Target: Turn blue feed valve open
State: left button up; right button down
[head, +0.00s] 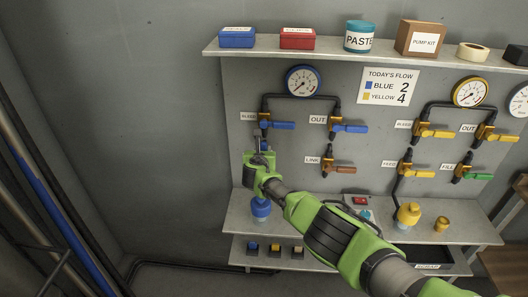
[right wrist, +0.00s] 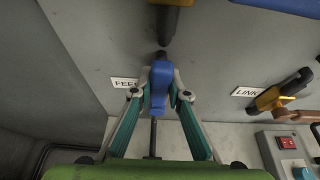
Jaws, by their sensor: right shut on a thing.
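The blue feed valve's handle (right wrist: 159,84) shows in the right wrist view beside the FEED label (right wrist: 124,83). It looks lengthwise up and down in the picture, in line with the dark pipe. My right gripper (right wrist: 159,92) has its two fingers closed on either side of this handle. In the head view my right gripper (head: 260,160) is at the left of the panel, below the blue BLEED valve (head: 278,125), and hides most of the feed valve. My left gripper is not in view.
The LINK valve (head: 338,168) is close on the right, with the blue OUT valve (head: 350,128) above it. A flow sign (head: 391,85) and several yellow valves are farther right. A shelf (head: 240,208) with a blue fitting (head: 261,208) lies below. Open floor is at left.

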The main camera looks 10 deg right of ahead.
jog(key=shift+f, duration=0.1)
jog(key=c, duration=1.9)
grip_release()
jog(key=shift+s+a, duration=0.1)
jog(key=shift+v, duration=5.9)
